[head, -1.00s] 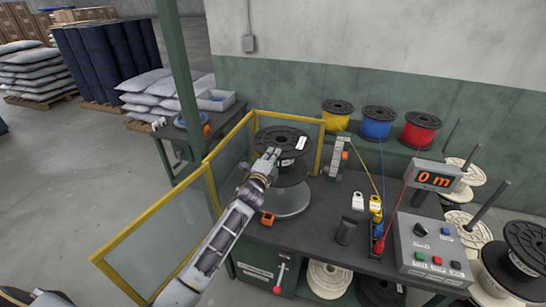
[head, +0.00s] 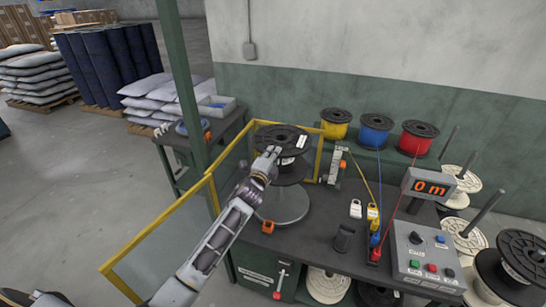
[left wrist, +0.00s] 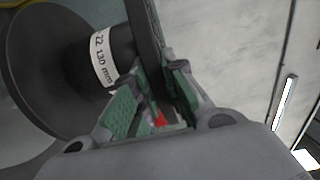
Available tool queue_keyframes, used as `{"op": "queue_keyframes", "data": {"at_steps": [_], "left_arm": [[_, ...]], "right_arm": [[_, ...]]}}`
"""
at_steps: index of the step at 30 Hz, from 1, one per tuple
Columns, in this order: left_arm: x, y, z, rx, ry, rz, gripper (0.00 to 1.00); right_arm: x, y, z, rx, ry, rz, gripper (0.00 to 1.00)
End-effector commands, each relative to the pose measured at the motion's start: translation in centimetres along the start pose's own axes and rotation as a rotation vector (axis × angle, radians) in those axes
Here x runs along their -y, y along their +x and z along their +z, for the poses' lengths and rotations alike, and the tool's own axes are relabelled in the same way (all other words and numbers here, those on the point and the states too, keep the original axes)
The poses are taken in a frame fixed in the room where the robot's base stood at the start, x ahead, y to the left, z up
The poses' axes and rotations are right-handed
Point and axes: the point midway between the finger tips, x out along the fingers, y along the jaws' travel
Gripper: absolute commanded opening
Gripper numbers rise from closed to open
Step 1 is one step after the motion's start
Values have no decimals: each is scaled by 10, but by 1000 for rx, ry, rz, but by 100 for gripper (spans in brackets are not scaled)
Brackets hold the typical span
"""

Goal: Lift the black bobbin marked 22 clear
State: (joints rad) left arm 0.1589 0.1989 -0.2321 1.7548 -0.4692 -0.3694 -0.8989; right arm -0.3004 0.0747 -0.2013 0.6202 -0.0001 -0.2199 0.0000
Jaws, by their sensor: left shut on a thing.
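The black bobbin (head: 281,137) is above the grey turntable disc (head: 284,206) on the dark bench, inside the yellow-framed guard. A white label reading "22 130 mm" shows on its barrel in the left wrist view (left wrist: 124,40). My left gripper (head: 271,153) is shut on the rim of the bobbin's upper flange, on the side near me. In the left wrist view the green-padded fingers (left wrist: 158,84) straddle the flange edge. A gap seems to show between lower flange and disc, partly hidden by my arm. My right gripper is not in view.
The yellow-framed clear guard (head: 160,232) stands close along the left and behind the bobbin. A small upright gauge (head: 335,168) is just right of it. Yellow, blue and red spools (head: 376,131) sit behind. A control box (head: 428,258) stands at the right.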

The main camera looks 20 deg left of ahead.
Motion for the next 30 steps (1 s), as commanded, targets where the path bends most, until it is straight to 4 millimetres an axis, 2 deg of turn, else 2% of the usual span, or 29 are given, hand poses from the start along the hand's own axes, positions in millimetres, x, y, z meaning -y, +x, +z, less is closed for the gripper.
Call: {"op": "queue_keyframes", "data": {"at_steps": [1,18,30], "left_arm": [[8,0,0,-1,1,-6,0],[41,0,0,-1,0,-6,0],[46,0,0,-1,-1,-4,0]], "right_arm": [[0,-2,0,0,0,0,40],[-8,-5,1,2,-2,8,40],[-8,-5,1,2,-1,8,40]]}}
